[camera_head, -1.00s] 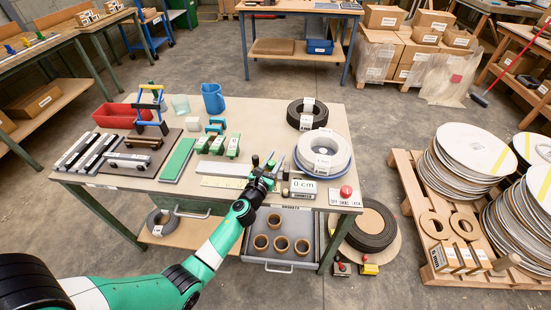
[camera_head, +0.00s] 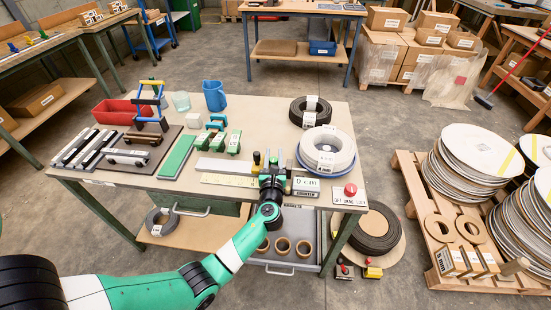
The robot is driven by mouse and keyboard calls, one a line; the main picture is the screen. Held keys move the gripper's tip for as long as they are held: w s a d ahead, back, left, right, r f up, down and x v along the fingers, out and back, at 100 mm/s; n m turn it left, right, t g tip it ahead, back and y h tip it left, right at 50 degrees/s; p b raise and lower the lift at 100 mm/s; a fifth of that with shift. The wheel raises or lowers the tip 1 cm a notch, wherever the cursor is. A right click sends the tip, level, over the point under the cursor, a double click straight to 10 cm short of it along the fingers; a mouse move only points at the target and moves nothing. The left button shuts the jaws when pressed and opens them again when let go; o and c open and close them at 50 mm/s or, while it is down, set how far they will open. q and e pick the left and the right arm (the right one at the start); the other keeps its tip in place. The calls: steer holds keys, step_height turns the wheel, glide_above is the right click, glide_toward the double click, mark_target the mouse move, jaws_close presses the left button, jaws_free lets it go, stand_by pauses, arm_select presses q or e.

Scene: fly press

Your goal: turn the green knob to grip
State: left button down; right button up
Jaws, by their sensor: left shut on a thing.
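My left gripper (camera_head: 271,174) is at the front edge of the workbench, beside the counter, with its jaws pointing away from me. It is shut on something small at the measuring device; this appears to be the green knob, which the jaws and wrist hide. The words by the knob cannot be read. The counter (camera_head: 306,186) reads "0 cm" and stands just right of the gripper. My right gripper is not in view.
A yellow ruler (camera_head: 228,180) lies left of the gripper. A red button (camera_head: 350,189) is on the right front corner. White and blue coils (camera_head: 327,146) lie behind the counter. An open drawer (camera_head: 283,268) with cardboard rings is below my arm.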

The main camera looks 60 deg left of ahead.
arm_select(q)
steer(key=shift+s+a+n+g+y+b, duration=0.15)
steer(key=shift+n+g+y+b, duration=0.35)
steer(key=shift+n+g, duration=0.6)
steer(key=c, duration=0.8)
jaws_free()
